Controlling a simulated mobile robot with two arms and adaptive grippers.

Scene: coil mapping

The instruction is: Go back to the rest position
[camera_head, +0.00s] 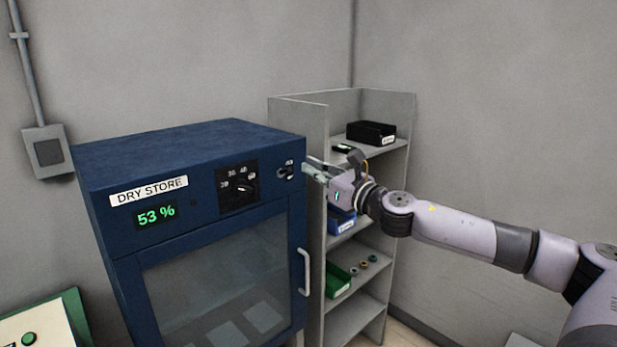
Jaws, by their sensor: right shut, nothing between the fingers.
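My right gripper (313,171) is shut and empty. Its fingertips point left, close to the small switch (287,171) at the upper right of the blue dry store cabinet (190,150). I cannot tell whether they touch it. My right arm reaches in from the right edge, stretched across the front of the shelf. The cabinet's green display (157,215) reads 53 %. A dial (240,187) with numbers sits between the display and the switch. The glass door (220,290) looks closed. My left gripper is out of view.
A grey shelf unit (397,165) stands right of the cabinet, behind my arm. It holds a black bin (371,133), a blue bin (341,221), a green bin (337,280) and small rings. The door handle (305,271) sticks out below my gripper. A panel with a green button (29,339) is at lower left.

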